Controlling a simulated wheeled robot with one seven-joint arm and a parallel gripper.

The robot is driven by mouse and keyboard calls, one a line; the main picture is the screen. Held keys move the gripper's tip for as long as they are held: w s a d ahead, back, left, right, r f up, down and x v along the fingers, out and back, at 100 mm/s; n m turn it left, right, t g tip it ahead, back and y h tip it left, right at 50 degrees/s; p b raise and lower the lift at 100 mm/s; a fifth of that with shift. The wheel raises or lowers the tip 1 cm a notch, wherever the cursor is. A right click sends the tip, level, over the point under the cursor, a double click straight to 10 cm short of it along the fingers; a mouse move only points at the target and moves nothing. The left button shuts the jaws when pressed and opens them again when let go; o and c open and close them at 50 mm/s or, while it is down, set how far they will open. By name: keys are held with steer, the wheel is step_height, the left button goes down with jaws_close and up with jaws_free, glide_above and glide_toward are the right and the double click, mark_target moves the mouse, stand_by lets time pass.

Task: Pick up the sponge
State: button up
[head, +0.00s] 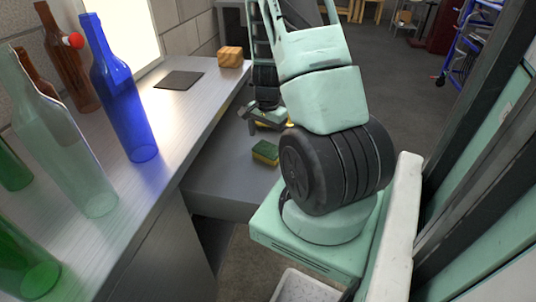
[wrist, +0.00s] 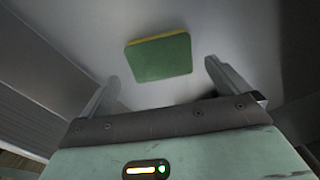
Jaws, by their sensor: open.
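A green and yellow sponge (head: 265,152) lies on the low grey surface beside the counter in the head view. My gripper (head: 262,118) is above that surface, behind the sponge in the picture. A bit of yellow shows at the gripper; I cannot tell whether it is another sponge. In the wrist view a sponge (wrist: 160,58) shows its green face and a yellow edge. It appears ahead of my gripper (wrist: 162,72), between the two spread fingers in the picture. The fingers are open and hold nothing. I cannot tell the gap to the sponge.
The counter (head: 185,120) at left holds a blue bottle (head: 125,95), a pale green bottle (head: 60,140), brown bottles and darker green ones. A dark square plate (head: 179,80) and a wooden block (head: 230,56) stand near its far end. The low grey surface (head: 215,185) has free room.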

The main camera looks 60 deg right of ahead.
mark_target(268, 149)
step_height(268, 149, down, 5)
steer(key=shift+d+r+b, duration=0.15)
steer(key=shift+r+b, duration=0.05)
steer(key=shift+b, duration=0.2)
steer(key=c, duration=0.9)
steer(key=shift+o, duration=0.2)
steer(key=shift+r, duration=0.15)
step_height(268, 149, up, 10)
steer(key=p, duration=0.2)
